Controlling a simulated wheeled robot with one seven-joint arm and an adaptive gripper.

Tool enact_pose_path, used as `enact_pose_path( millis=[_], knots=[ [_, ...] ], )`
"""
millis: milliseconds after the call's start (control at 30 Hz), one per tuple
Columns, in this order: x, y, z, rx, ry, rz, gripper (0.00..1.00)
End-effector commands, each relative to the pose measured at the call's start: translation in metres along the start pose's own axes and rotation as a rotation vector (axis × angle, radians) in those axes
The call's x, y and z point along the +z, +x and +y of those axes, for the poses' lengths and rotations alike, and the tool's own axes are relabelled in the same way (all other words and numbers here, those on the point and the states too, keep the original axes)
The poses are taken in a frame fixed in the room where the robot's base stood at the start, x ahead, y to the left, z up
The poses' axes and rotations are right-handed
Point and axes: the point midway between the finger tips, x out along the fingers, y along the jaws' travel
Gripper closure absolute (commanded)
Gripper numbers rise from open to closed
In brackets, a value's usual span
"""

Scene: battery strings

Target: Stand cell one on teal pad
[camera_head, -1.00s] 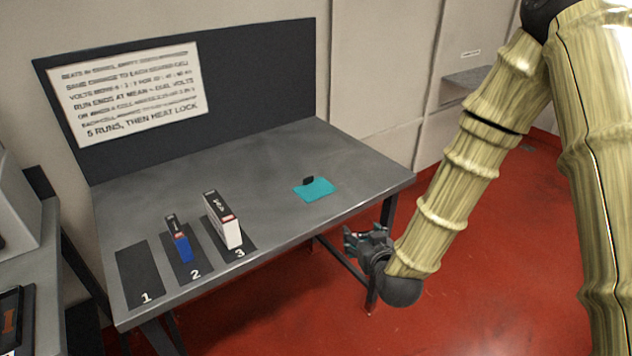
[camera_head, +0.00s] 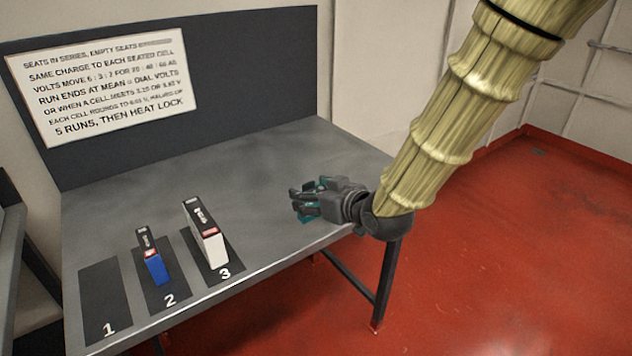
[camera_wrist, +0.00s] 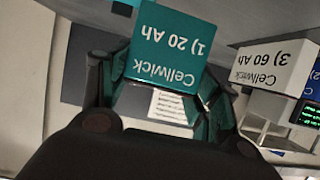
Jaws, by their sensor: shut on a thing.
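Cell one is a teal block marked "1) 20 Ah" (camera_wrist: 165,52), upside down in the wrist view. My gripper (camera_wrist: 160,85) is shut on it, with a teal finger on either side. In the head view my gripper (camera_head: 308,200) reaches over the right part of the bench. The teal pad is mostly or wholly hidden there. Teal bits show at the fingers, but I cannot tell pad, cell and fingers apart, nor whether the cell touches the pad.
A white cell marked 3 (camera_head: 207,240) stands on seat 3, and a smaller blue-fronted cell (camera_head: 155,265) on seat 2. Seat 1 (camera_head: 104,295) is empty. A dark back panel with a sign (camera_head: 105,88) borders the grey bench (camera_head: 270,165). The bench middle is clear.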

Motion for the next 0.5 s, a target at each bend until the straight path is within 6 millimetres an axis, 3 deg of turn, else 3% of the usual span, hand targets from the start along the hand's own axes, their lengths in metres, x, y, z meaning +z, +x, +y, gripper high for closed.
enact_pose_path(
  millis=[500],
  knots=[
    [-0.024,0.079,0.066,-0.001,0.0,0.001,0.7]
  ],
)
